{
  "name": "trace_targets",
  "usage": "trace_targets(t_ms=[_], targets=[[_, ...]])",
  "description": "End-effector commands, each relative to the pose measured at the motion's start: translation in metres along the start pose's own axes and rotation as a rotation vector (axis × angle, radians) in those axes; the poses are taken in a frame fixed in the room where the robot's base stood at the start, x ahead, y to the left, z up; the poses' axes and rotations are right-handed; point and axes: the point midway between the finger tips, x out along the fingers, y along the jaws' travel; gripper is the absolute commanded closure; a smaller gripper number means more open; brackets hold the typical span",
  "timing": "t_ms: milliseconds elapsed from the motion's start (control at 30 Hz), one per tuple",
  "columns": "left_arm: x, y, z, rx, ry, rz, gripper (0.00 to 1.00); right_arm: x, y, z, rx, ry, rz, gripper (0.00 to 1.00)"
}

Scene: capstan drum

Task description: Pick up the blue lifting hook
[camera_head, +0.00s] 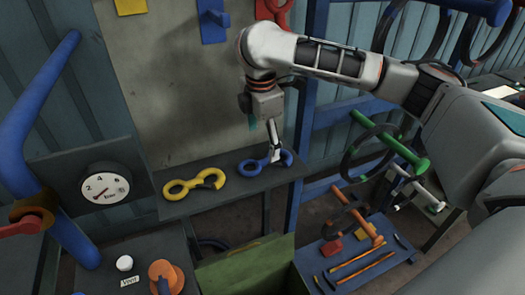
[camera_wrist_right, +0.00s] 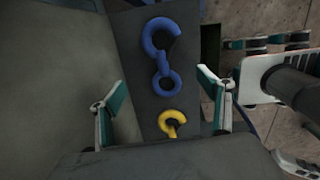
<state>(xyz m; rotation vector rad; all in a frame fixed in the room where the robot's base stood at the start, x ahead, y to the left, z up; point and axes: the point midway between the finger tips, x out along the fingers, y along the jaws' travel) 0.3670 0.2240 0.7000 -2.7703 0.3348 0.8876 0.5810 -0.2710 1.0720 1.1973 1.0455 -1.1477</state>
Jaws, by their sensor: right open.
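The blue lifting hook (camera_head: 285,160) lies flat on a dark grey shelf (camera_head: 228,188), near its right end. In the right wrist view the blue hook (camera_wrist_right: 162,66) shows its open hook at the top and its ring below. My right gripper (camera_head: 273,150) is over the hook, pointing down, and hides part of it. In the right wrist view my right gripper (camera_wrist_right: 162,90) is open, its fingers wide apart, with the hook's ring between and beyond them. Nothing is held. I cannot tell the exact height over the hook. My left gripper is not in view.
A yellow hook (camera_head: 178,188) lies on the same shelf, left of the blue one. A concrete wall panel rises behind. A green box (camera_head: 243,268) stands below in front. A blue table (camera_head: 345,255) with tools stands at lower right, and a gauge (camera_head: 105,188) at left.

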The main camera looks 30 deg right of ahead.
Motion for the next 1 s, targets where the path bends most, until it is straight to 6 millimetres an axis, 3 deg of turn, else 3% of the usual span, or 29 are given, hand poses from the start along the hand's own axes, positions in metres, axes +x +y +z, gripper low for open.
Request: trace_targets(t_ms=[367,700,1000], targets=[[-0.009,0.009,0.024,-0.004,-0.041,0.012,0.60,0.032,-0.002,0.002,-0.002,-0.004,-0.004,0.22],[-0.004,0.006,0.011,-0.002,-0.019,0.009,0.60,0.072,-0.004,0.002,0.000,-0.002,-0.003,0.22],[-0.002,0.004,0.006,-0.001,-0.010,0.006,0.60,0.076,-0.003,0.003,-0.001,-0.003,0.000,0.22]])
